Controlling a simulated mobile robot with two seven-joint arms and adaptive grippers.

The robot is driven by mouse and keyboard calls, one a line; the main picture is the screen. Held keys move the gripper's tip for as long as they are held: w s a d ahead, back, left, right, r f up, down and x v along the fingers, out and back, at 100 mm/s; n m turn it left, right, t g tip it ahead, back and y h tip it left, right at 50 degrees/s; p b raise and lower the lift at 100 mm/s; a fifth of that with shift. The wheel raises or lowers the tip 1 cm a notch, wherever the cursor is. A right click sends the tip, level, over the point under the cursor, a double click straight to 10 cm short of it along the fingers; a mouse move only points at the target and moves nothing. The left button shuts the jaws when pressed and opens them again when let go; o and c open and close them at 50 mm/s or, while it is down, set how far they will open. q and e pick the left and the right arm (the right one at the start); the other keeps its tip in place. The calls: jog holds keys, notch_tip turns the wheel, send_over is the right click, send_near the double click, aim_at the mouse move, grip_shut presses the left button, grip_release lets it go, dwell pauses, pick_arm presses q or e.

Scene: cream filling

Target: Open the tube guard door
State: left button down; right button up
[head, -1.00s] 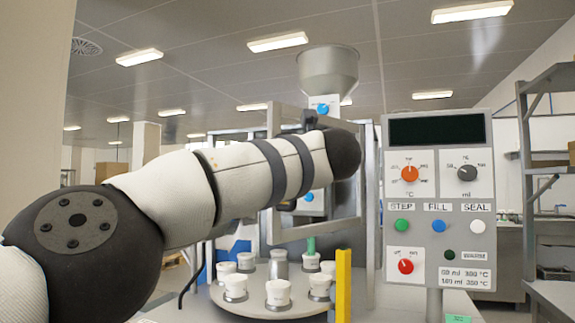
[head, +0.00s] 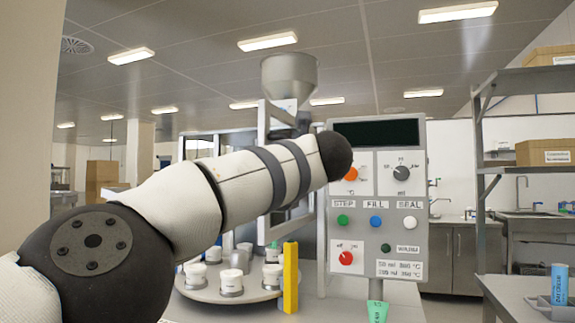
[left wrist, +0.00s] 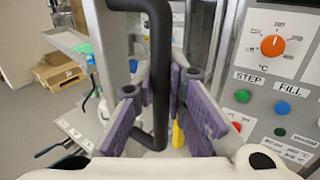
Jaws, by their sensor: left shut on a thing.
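The guard door is a pale metal frame (head: 263,125) at the front of the filling machine, under the hopper. In the head view it stands at an angle, partly swung open, and my left arm covers much of it. In the left wrist view its frame (left wrist: 106,45) rises on the left, with a black bar handle (left wrist: 159,60). My left gripper (left wrist: 160,88) has its purple fingers on both sides of this handle and is shut on it. In the head view this gripper is hidden behind my arm. My right gripper is not in view.
The control panel (head: 380,205) stands just right of my left arm. A round turntable (head: 215,297) with several white cups lies below the arm, beside a yellow post (head: 290,278). A metal shelf (head: 530,80) with boxes stands on the right.

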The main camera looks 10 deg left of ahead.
pick_arm(q)
jog(key=shift+d, duration=0.25)
dwell(0.3)
jog(key=c, duration=1.6)
grip_release()
jog(key=shift+s, duration=0.1)
jog(key=v, duration=1.2)
